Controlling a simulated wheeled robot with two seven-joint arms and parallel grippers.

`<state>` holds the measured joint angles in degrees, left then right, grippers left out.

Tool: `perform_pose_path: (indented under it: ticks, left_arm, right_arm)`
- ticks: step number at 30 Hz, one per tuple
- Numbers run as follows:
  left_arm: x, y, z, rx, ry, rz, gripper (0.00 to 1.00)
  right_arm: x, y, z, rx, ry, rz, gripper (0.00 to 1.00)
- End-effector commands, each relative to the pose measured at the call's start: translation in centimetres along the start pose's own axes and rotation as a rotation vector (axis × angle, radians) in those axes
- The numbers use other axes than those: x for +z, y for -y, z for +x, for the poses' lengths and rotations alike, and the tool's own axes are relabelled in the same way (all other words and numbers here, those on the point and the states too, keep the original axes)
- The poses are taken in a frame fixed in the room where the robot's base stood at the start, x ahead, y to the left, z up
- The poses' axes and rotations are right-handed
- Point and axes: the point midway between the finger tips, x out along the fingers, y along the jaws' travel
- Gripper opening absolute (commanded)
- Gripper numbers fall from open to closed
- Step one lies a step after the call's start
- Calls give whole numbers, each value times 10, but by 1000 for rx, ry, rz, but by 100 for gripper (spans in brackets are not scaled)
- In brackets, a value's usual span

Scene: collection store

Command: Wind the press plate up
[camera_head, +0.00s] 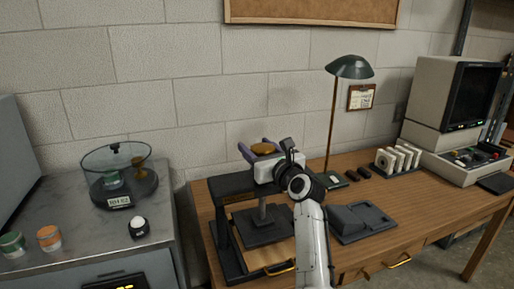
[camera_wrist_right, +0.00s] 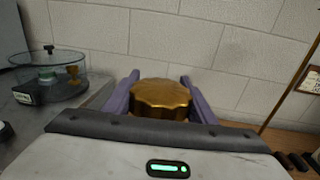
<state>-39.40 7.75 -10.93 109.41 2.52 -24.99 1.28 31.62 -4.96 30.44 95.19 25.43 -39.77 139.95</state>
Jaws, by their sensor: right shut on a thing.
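The press (camera_head: 236,190) stands on the wooden desk, with a dark frame and crossbar. Its press plate (camera_head: 268,229) is a dark slab under the crossbar, hanging from a grey spindle. A round brass knob (camera_head: 263,149) with a scalloped edge sits on top of the press. My right gripper (camera_head: 261,150) is at the knob, with its purple fingers on either side. In the right wrist view the brass knob (camera_wrist_right: 160,96) lies between the two purple fingers, and the gripper is shut on it. The gripper body hides part of the spindle top. My left gripper is not in view.
A green lamp (camera_head: 350,67) stands behind to the right. A dark tray-like object (camera_head: 361,221) lies right of the press. White upright pieces (camera_head: 397,159) and a monitor (camera_head: 456,93) are farther right. A glass-walled container (camera_head: 119,177) stands on the left cabinet.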

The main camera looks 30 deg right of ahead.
Motion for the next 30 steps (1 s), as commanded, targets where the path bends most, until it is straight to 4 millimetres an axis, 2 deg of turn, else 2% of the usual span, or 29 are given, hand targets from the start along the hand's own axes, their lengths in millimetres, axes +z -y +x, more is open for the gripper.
perform_pose_path:
  ticks: [8, 20, 30]
  left_arm:
    - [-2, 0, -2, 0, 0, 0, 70]
    - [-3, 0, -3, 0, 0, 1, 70]
    - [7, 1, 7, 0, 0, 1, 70]
  right_arm:
    - [0, -5, -1, 179, -2, -3, 28]
    - [0, -18, -6, 557, -3, -2, 28]
    - [-2, -28, -13, 872, 1, 0, 28]
